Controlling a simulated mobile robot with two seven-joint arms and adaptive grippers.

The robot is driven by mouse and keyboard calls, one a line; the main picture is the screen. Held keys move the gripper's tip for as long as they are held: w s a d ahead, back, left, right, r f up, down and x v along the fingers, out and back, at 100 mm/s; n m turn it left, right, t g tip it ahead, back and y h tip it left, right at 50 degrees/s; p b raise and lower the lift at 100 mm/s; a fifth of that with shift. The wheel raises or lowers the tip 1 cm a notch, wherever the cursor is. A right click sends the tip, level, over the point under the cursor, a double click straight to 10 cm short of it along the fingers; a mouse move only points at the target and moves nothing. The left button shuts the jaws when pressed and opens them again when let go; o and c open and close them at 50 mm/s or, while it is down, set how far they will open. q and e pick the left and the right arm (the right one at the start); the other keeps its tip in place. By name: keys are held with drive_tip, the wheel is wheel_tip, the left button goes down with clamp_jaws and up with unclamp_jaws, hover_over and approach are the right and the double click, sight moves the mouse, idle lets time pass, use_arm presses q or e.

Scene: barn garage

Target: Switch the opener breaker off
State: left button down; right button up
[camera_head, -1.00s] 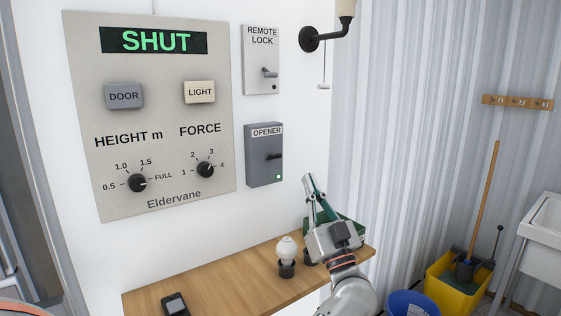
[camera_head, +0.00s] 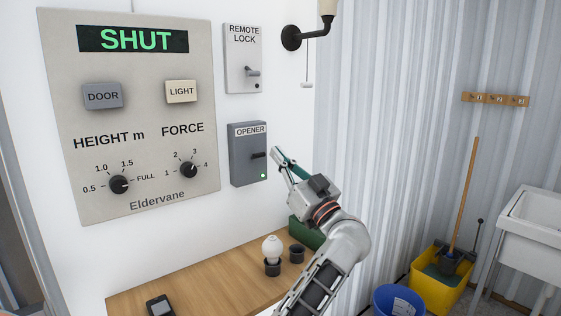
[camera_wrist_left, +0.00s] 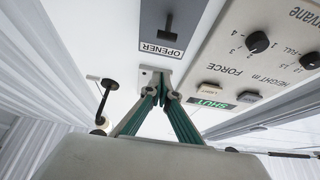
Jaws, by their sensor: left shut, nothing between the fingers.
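The opener breaker (camera_head: 248,168) is a grey box on the white wall with an OPENER label, a dark lever (camera_head: 258,155) at its middle and a lit green light at its lower right. The lever sticks out roughly sideways. My left gripper (camera_head: 276,155) is shut and empty, just right of the breaker and close to the lever. I cannot tell whether it touches. In the left wrist view the breaker (camera_wrist_left: 180,14) appears upside down above the shut fingertips (camera_wrist_left: 162,92). My right gripper is not in view.
The remote lock box (camera_head: 241,70) is above the breaker. The control panel (camera_head: 130,205) reading SHUT is to the left. Below is a wooden shelf (camera_head: 205,283) with a bulb (camera_head: 272,249), a dark cup (camera_head: 297,253), a green box (camera_head: 305,232) and a dark handheld device (camera_head: 160,306).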

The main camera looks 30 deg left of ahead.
sight(264, 153)
use_arm(q)
drive_tip(key=x, duration=0.7)
drive_tip(key=shift+a+f, duration=0.15)
drive_tip(key=shift+f, duration=0.9)
drive_tip(key=shift+a+f, duration=0.1)
drive_tip(key=shift+f, duration=0.9)
drive_tip(key=shift+d+f+t+y+p, duration=0.1)
drive_tip(key=shift+f+t+y+p, duration=0.2)
drive_tip(key=shift+y, duration=0.4)
drive_tip(key=shift+d+f+t+y+p, duration=0.15)
drive_tip(key=shift+y+p, duration=0.2)
drive_tip(key=shift+y, duration=0.35)
drive_tip(key=shift+f, duration=0.2)
